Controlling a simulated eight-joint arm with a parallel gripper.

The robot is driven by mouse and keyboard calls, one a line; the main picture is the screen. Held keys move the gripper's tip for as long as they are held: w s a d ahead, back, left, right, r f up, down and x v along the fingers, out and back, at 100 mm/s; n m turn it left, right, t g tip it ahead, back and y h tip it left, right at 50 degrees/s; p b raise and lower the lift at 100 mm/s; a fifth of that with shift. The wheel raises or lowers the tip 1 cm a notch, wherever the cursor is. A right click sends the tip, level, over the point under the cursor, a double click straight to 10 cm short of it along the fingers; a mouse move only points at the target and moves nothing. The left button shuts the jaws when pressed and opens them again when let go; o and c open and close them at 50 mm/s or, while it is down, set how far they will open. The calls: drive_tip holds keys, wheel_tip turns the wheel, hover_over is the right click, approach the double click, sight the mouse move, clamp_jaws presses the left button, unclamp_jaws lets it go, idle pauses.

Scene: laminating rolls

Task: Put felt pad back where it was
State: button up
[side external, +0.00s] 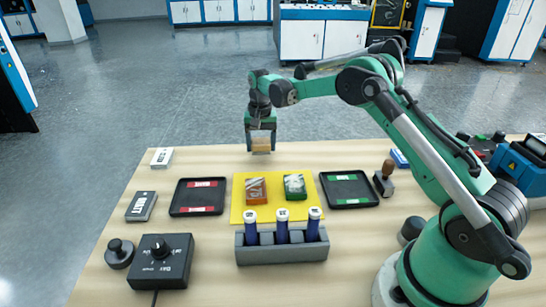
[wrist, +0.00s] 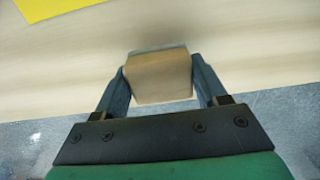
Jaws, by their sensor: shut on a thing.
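My gripper (side external: 261,142) is near the back edge of the table, behind the yellow mat (side external: 238,213). It is shut on a tan block with a grey underside, which appears to be the felt pad (side external: 261,147). In the wrist view the felt pad (wrist: 160,80) sits between the two fingers of my gripper (wrist: 159,72), close to the table edge. I cannot tell whether its underside touches the table.
The mat holds a brown box (side external: 256,190) and a green box (side external: 295,187). Black trays flank it, a red-labelled one (side external: 180,208) and a green-labelled one (side external: 366,203). A grey rack (side external: 283,255) holds blue tubes in front. A stamp (side external: 384,180) stands right. Bare wood surrounds the gripper.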

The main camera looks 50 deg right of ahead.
drive_tip(key=shift+f, duration=1.05)
drive_tip(key=shift+f, duration=0.1)
drive_tip(key=o, duration=1.2)
drive_tip(key=shift+o, duration=0.2)
